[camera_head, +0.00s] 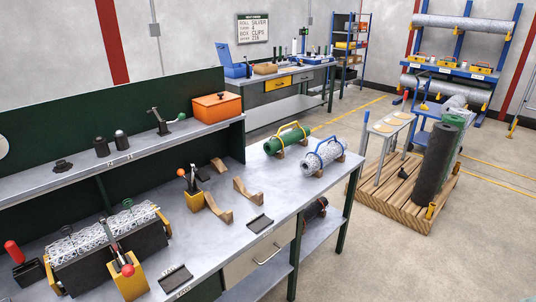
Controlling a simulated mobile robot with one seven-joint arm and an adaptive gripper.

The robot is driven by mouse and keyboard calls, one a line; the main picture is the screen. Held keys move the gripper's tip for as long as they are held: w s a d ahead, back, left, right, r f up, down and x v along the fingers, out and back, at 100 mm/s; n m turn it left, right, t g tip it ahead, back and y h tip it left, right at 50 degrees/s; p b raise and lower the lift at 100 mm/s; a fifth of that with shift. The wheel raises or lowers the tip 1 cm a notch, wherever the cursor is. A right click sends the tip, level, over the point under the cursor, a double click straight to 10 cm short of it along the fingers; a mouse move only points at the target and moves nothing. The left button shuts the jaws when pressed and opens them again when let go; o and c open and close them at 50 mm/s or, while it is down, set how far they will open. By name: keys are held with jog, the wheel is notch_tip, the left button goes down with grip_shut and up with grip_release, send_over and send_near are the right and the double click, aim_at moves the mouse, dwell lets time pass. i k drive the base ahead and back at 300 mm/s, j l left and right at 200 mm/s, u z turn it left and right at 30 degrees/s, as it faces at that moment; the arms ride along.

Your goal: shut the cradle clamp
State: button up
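A clamp (192,183) with a dark lever and an orange knob stands on a yellow block (194,202) on the workbench (262,208). Its lever looks raised, with the knob at the top left. Wooden cradle pieces (246,190) stand empty to its right and in front of it. The frame does not show which of the two is the cradle clamp. My gripper is not in view.
A green roll (287,140) and a silver roll (323,157) lie at the bench's far right. An orange box (216,108) stands on the raised shelf (110,158). Small dark trays (260,223) lie near the front edge. A loaded pallet (402,190) stands on the floor beyond.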

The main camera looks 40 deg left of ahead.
aim_at(128, 270)
jog(key=u, duration=3.15)
